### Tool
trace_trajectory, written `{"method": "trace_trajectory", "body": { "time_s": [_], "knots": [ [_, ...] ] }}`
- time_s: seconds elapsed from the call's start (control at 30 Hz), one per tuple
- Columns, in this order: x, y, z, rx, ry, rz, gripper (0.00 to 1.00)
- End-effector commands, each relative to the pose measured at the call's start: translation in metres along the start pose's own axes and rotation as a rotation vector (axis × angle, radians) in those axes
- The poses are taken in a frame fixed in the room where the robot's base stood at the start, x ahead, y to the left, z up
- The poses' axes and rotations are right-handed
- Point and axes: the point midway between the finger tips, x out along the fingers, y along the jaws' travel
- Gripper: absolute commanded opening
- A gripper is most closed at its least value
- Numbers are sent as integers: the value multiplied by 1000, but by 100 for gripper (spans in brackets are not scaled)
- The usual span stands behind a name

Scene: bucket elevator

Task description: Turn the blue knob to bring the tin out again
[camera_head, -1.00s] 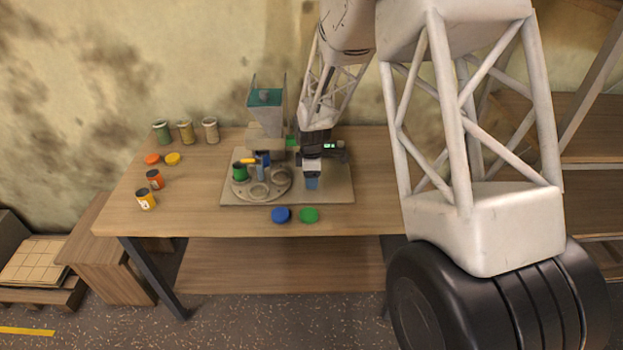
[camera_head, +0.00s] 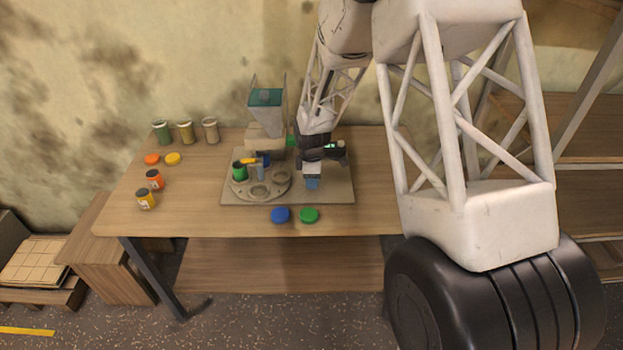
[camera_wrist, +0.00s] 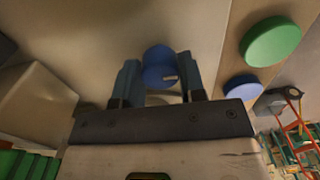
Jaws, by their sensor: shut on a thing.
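The blue knob (camera_wrist: 159,64) shows in the wrist view between the two blue fingers of my gripper (camera_wrist: 158,78). The fingers are shut on it, one on each side, and a pale mark shows on its face. In the head view my gripper (camera_head: 312,182) is low over the right part of the base board (camera_head: 340,193), where it hides the knob. A green tin (camera_head: 239,172) sits on the left part of the round grey plate (camera_head: 259,190). A yellow-and-blue piece stands beside it.
A hopper with a teal top (camera_head: 265,98) stands behind the plate. A blue disc (camera_head: 281,214) and a green disc (camera_head: 309,215) lie at the table's front edge. The table's right side is clear.

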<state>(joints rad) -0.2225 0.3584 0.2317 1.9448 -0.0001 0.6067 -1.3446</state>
Motion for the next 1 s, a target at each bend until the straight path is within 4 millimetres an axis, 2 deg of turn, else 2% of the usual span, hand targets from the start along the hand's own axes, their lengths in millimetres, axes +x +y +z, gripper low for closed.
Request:
{"method": "trace_trajectory", "body": {
  "time_s": [0.27,0.47,1.0],
  "knots": [
    [1,0,0,57,0,-1,14],
    [0,0,0,165,0,0,14],
    [0,0,0,647,0,0,14]
  ]
}}
